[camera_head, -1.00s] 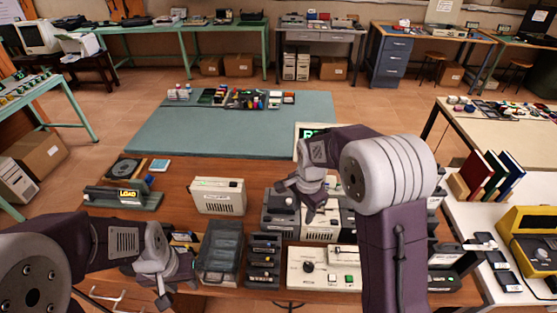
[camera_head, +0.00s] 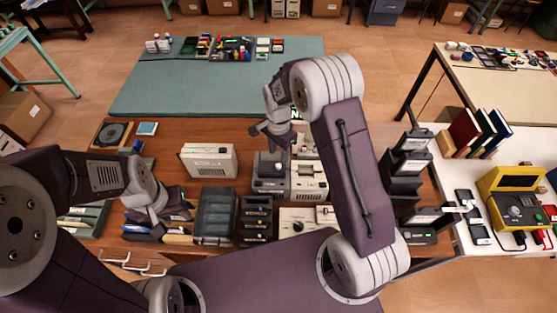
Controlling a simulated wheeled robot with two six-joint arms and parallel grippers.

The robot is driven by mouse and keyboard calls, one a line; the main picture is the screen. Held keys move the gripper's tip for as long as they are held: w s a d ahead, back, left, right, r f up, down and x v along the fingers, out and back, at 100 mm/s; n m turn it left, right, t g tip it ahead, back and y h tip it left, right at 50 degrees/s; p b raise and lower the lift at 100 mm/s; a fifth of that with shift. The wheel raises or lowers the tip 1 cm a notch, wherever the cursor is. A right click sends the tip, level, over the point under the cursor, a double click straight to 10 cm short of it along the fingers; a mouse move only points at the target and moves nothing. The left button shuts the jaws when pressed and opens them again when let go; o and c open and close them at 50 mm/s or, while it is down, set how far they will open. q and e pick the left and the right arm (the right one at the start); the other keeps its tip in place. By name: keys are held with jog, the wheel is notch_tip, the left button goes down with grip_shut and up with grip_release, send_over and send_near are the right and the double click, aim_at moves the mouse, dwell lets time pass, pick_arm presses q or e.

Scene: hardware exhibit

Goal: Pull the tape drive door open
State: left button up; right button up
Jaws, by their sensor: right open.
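I cannot tell for sure which unit is the tape drive. A dark grey-topped unit (camera_head: 268,165) stands on the wooden table among pale grey units (camera_head: 306,178), just in front of my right gripper. A separate beige box (camera_head: 208,160) with a slotted front stands to its left. My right gripper (camera_head: 277,140) is open and empty above the back of the dark grey-topped unit, with no clear contact. My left gripper (camera_head: 163,212) is low over the table's left part, near a dark clear-lidded bin (camera_head: 215,213); its finger gap is not clear. No opened door is visible.
A dark rack (camera_head: 253,220) and a cream panel with a black knob (camera_head: 297,222) line the front. Dark stepped stands (camera_head: 407,165) are at right. A disc tray (camera_head: 113,135) lies at back left. The green mat (camera_head: 180,90) behind is largely clear.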

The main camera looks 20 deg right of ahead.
aim_at(278, 165)
notch_tip(278, 165, down, 5)
jog(key=shift+r+p, duration=0.1)
jog(key=shift+p, duration=0.45)
jog(key=shift+s+f, duration=0.2)
jog(key=shift+f, duration=0.45)
jog(key=shift+w+f, duration=0.1)
jog(key=shift+w, duration=0.1)
jog(key=shift+c, duration=0.9)
grip_shut()
jog(key=shift+w, duration=0.1)
